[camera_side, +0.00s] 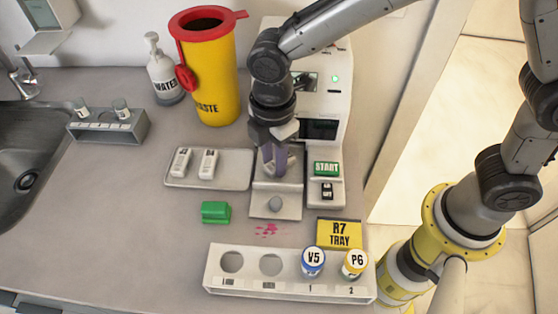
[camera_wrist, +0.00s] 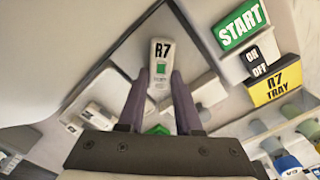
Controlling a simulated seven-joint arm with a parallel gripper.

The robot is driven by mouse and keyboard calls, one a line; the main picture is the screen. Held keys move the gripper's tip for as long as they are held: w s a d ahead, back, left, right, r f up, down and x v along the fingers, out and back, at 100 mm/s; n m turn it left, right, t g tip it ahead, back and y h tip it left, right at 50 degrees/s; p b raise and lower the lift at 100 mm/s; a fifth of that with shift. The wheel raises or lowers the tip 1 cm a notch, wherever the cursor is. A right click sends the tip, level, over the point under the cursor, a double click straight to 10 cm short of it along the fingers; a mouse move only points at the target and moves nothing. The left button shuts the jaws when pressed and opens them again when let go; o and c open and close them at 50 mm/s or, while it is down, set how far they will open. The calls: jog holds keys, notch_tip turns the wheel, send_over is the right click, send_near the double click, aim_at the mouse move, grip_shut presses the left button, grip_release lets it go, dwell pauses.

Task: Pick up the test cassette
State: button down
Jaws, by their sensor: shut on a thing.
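The test cassette (camera_wrist: 161,55) is white, marked R7, with a green square; it shows upright between my fingertips in the wrist view. My gripper (camera_wrist: 160,80) is shut on its near end. In the side view my gripper (camera_side: 276,170) points down over the grey plate (camera_side: 261,205) in front of the white machine (camera_side: 333,107). There the fingers mostly hide the cassette. I cannot tell whether it touches the plate.
Left of the plate, a tray (camera_side: 238,183) holds two white cassettes. A green block (camera_side: 215,212), pink spots (camera_side: 266,230) and a yellow R7 TRAY sign (camera_side: 339,234) lie nearer. A rack (camera_side: 240,285) with two vials stands in front. A yellow waste bin (camera_side: 212,80) stands behind.

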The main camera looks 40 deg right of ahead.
jog(key=shift+r, duration=0.1)
jog(key=shift+r, duration=0.55)
notch_tip(320, 180, up, 2)
jog(key=shift+s+d+r, duration=0.1)
jog(key=shift+s+r, duration=0.05)
jog(key=shift+r, duration=0.1)
jog(key=s+d+r, duration=0.8)
jog(key=s+r, duration=0.1)
jog(key=s, duration=0.2)
jog(key=shift+d+r, duration=0.15)
